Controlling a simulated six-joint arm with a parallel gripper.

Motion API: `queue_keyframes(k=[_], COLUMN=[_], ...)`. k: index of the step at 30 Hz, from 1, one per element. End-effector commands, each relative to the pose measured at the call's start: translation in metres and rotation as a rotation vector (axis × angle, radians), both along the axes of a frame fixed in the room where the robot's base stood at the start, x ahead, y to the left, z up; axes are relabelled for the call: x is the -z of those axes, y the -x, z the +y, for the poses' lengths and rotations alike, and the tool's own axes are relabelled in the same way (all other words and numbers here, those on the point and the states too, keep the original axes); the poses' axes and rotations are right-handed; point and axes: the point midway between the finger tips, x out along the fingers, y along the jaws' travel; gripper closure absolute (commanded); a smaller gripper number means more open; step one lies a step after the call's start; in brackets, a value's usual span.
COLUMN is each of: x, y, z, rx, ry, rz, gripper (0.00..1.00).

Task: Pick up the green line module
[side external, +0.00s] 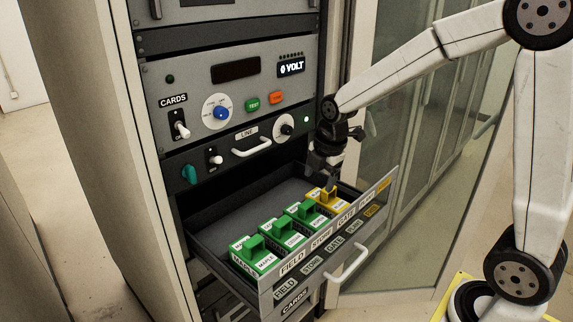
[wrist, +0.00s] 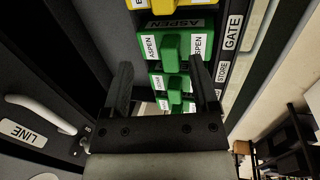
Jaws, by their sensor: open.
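Three green modules with raised green grips stand in a row in the open drawer (side external: 215,240). The front one (side external: 255,258) reads MAPLE, the middle one (side external: 284,237) seems to read CEDAR. The third (side external: 307,215) reads ASPEN in the wrist view (wrist: 175,43). A yellow module (side external: 328,197) sits behind them. My gripper (side external: 328,176) is open and empty, above the drawer's far end near the yellow module. In the wrist view its two fingers (wrist: 160,75) point toward the row, with the ASPEN grip beyond and between them.
The drawer front carries tags including FIELD, STORE and GATE, and a white handle (side external: 347,264). A panel marked LINE with a white handle (side external: 251,147), knobs and switches rises behind the drawer. The drawer's left part is empty.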

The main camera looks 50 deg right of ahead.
Motion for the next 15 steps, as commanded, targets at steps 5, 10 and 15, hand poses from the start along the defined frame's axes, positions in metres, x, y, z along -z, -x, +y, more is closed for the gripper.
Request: queue_keyframes(k=[5,10,15], x=[0.002,-0.001,-0.005], y=[-0.007,-0.006,-0.004], z=[0.075,0.134,0.165], rx=[-0.026,-0.052,-0.069], ry=[-0.18,-0.326,-0.405], rz=[0.089,0.164,0.206], gripper=[0.24,0.24,0.24])
